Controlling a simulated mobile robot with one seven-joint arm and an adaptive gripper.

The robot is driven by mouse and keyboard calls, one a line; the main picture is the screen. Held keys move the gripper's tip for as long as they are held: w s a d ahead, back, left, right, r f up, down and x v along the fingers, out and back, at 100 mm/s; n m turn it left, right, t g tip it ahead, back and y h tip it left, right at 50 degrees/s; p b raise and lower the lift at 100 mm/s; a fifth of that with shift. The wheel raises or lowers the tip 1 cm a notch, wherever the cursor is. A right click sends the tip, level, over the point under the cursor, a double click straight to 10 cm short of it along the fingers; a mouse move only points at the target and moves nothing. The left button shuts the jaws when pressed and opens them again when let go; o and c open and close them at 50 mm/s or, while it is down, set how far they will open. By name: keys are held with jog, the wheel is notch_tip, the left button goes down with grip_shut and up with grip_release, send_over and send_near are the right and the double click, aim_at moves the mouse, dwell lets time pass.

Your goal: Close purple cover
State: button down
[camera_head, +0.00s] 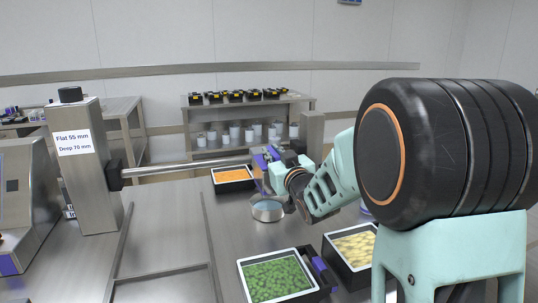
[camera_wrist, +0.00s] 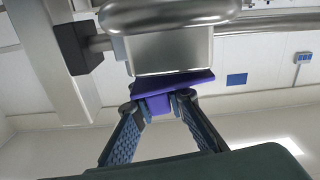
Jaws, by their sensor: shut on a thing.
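A purple part (camera_wrist: 172,86), which looks like the purple cover's edge or handle, sits below a grey metal plate hung on a horizontal bar. My gripper (camera_wrist: 157,105) has its two fingers on either side of the purple piece and is shut on it. In the head view, the purple part (camera_head: 262,158) is at the right end of the metal bar, above the table. My gripper (camera_head: 272,168) is beside it, partly hidden by its own links. How far the cover is turned cannot be told.
The bar (camera_head: 185,167) runs from a labelled metal post (camera_head: 92,165). A round metal pan (camera_head: 267,209) stands below my gripper. Trays hold orange (camera_head: 232,188), green (camera_head: 310,293) and yellow (camera_head: 340,277) food. A shelf (camera_head: 250,102) stands behind. The table's middle left is mostly free.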

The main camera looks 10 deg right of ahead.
jog(key=shift+d+f+m, duration=0.25)
jog(key=shift+f+m, duration=0.15)
jog(key=shift+m, duration=0.5)
jog(key=c, duration=1.9)
grip_release()
jog(key=shift+c, duration=0.2)
jog(key=v, duration=1.2)
jog(key=shift+r, duration=0.1)
